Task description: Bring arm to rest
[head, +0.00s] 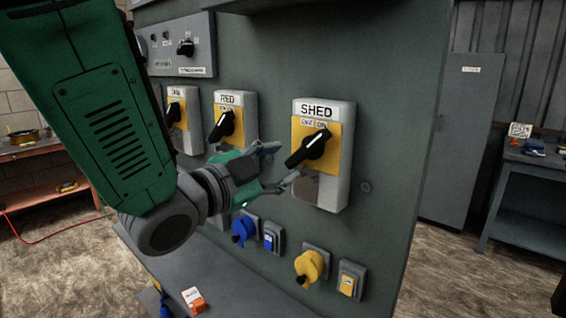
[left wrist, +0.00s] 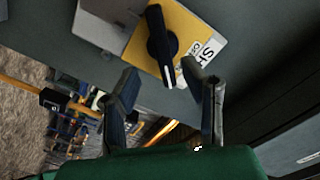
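My left arm comes in from the left in the head view. Its gripper (head: 287,166) is open and empty, with the fingers apart just left of the SHED switch box (head: 341,175). The black SHED knob (head: 316,147) sits on a yellow plate and is tilted, its upper end toward the right. In the left wrist view the open fingers (left wrist: 164,92) point toward the black knob (left wrist: 160,45), which lies between and beyond their tips. I cannot tell whether a finger touches the box. My right gripper is not in view.
The RED switch box (head: 236,128) and another knob box (head: 178,118) stand left on the grey panel. Blue (head: 243,229) and yellow (head: 309,266) plugs stick out below. A grey ledge (head: 225,275) runs under the panel. A workbench (head: 535,165) stands at far right.

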